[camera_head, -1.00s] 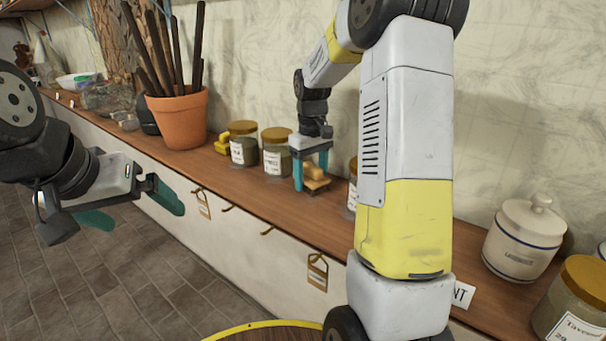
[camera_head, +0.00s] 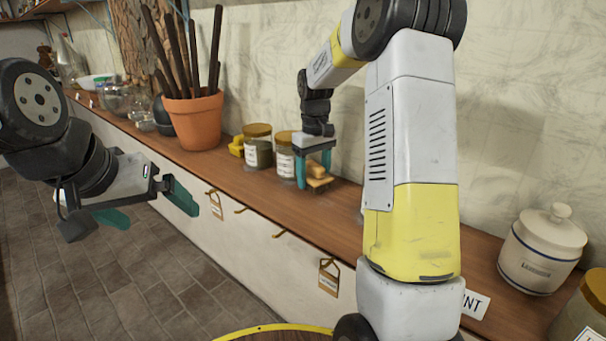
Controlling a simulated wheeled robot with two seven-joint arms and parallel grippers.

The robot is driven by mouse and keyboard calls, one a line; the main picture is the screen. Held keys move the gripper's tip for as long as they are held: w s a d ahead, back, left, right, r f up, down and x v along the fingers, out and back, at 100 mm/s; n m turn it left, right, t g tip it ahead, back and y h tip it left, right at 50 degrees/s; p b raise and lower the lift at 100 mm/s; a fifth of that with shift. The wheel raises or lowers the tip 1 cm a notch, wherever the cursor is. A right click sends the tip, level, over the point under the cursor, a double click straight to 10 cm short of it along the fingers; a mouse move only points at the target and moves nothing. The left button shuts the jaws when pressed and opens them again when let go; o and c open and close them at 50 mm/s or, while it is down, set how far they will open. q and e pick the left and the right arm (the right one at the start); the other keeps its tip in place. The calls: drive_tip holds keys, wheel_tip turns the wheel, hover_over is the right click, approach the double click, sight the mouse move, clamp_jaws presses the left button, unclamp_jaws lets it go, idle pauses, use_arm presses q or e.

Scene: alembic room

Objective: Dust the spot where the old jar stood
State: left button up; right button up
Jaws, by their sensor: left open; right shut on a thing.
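My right gripper (camera_head: 314,170) is shut on a small tan brush with a wooden grip (camera_head: 319,181). It holds the brush low over the wooden shelf (camera_head: 270,192), just right of a labelled jar with a yellow-brown lid (camera_head: 284,160); I cannot tell whether the bristles touch the wood. A similar jar (camera_head: 257,150) stands further left. My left gripper (camera_head: 150,206) is open and empty, in front of the shelf and over the floor. My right arm hides part of the shelf to the right of the brush.
A terracotta pot (camera_head: 193,122) with dark sticks and a yellow object (camera_head: 236,147) stand left of the jars. A white lidded crock (camera_head: 542,250) and another jar (camera_head: 582,312) stand at right. Tags hang on the shelf's front edge.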

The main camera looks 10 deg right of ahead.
sight(314, 163)
drive_tip(key=shift+r, duration=2.6)
drive_tip(key=shift+r, duration=0.1)
drive_tip(key=shift+r, duration=1.4)
